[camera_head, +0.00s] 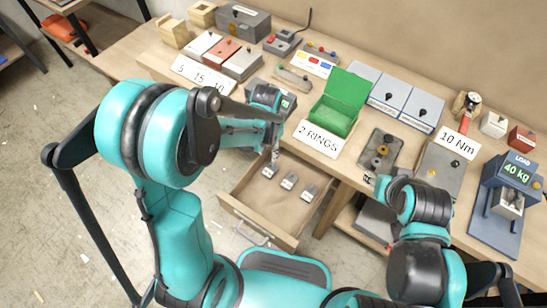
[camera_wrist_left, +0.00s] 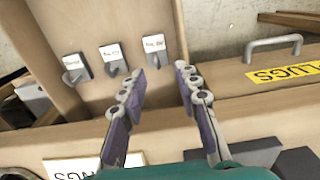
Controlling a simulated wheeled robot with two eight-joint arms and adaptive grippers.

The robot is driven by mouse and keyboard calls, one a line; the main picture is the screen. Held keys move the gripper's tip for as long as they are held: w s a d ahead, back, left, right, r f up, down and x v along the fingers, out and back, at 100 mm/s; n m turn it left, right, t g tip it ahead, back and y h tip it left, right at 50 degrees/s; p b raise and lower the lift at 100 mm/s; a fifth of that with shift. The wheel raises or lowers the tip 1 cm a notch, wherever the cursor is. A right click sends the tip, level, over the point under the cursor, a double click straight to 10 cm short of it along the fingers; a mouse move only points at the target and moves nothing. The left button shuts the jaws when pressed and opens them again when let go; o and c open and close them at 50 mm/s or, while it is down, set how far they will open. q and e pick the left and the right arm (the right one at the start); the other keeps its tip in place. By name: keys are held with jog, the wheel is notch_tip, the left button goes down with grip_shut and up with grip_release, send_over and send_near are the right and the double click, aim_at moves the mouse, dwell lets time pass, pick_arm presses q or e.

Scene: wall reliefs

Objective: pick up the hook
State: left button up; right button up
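Three small grey pieces with dark, hook-like parts and white labels lie in a row in an open wooden drawer (camera_head: 250,207). In the head view they are the left piece (camera_head: 269,172), middle piece (camera_head: 288,181) and right piece (camera_head: 308,192). In the wrist view they are the near piece (camera_wrist_left: 154,46), middle piece (camera_wrist_left: 113,58) and far piece (camera_wrist_left: 76,68); their labels are too small to read. My left gripper (camera_head: 275,154) hangs just above the left piece. In the wrist view it (camera_wrist_left: 161,78) is open and empty, its fingers apart. My right gripper (camera_head: 372,181) is partly hidden; its opening is unclear.
The drawer front carries a yellow plugs label (camera_wrist_left: 283,76) and a metal handle (camera_wrist_left: 274,42). A green open box (camera_head: 338,105) stands on the bench behind, by a 2 RINGS card (camera_head: 320,139). A grey ring plate (camera_head: 380,150) lies near my right gripper. The drawer's front part is bare.

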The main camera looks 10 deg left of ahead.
aim_at(270, 163)
pick_arm(q)
jog(key=f, duration=0.1)
jog(key=f+b, duration=0.1)
jog(key=f, duration=0.1)
jog(key=shift+d+f, duration=0.2)
jog(key=shift+d, duration=0.05)
notch_tip(270, 163, down, 5)
jog(key=b, duration=0.3)
jog(key=shift+d+r, duration=0.1)
jog(key=shift+s+r, duration=0.1)
grip_shut()
